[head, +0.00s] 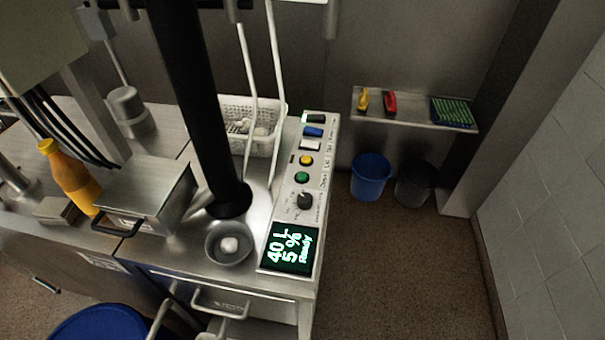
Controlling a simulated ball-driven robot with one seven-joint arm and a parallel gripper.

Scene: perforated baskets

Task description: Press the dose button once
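A slim pale control panel (316,180) runs along the right edge of the metal counter. From far to near it carries a dark switch (314,119), a blue button (313,132), a white button (309,145), a yellow button (306,160), a green button (302,178) and a black knob (305,200). The small labels beside them are too blurred to tell which one is the dose button. The display (289,248) at the near end reads 40 L, 5% and Ready. My gripper is not in view.
A thick black tube (195,95) comes down to the counter, left of the panel. A grey bowl (229,243), a lidded metal box (146,193), an orange bottle (69,178) and a white perforated basket (250,122) stand there. Open floor lies right, before two bins (370,178).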

